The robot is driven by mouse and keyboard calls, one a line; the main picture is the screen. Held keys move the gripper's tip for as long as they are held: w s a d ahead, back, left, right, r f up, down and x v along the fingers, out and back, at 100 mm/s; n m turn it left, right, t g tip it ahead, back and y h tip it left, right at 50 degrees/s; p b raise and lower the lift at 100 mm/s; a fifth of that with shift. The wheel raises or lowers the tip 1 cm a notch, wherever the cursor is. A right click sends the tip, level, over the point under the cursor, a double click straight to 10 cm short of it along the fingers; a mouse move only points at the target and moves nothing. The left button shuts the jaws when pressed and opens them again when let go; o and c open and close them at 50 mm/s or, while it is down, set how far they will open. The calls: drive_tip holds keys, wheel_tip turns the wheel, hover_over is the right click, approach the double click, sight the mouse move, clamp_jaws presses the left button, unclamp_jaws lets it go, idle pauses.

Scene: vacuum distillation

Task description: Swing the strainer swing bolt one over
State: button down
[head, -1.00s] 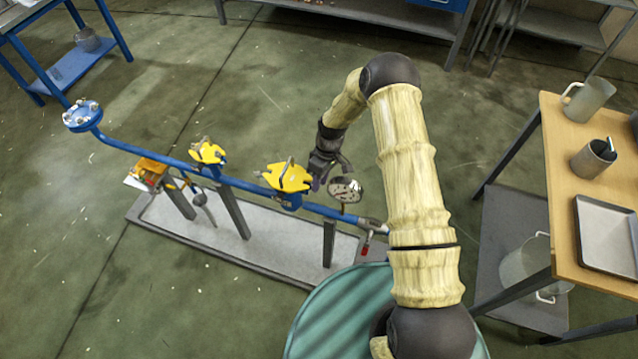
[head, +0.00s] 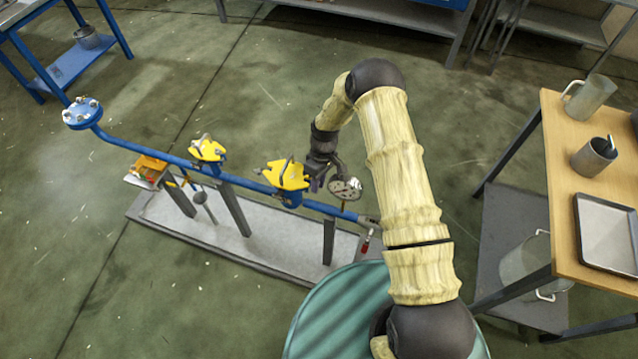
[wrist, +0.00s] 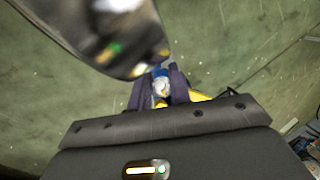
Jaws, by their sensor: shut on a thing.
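The blue pipe line carries two yellow-topped fittings, a nearer one (head: 287,174) and a farther one (head: 208,150). I cannot tell from a label which is the strainer. My gripper (head: 316,184) is low at the right side of the nearer yellow top. In the wrist view, my dark fingers (wrist: 161,88) are shut on a small pale metal piece (wrist: 161,86) with blue behind it, which looks like the swing bolt. Yellow shows on both sides below the fingers. The bolt's lower part and hinge are hidden.
A flanged pipe end (head: 82,113) is far left. A wooden-topped table (head: 562,190) with mugs and a tray (head: 607,232) stands right.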

drive_tip(key=shift+a+r+h, duration=0.15)
drive_tip(key=shift+h, duration=0.25)
drive_tip(key=c, duration=1.5)
unclamp_jaws()
drive_tip(key=shift+c, duration=0.2)
drive_tip(key=shift+w, duration=0.1)
drive_tip(key=b+v, duration=0.3)
drive_tip(key=v, duration=1.4)
drive_tip(key=shift+w+r, duration=0.15)
drive_tip(key=shift+w, duration=0.05)
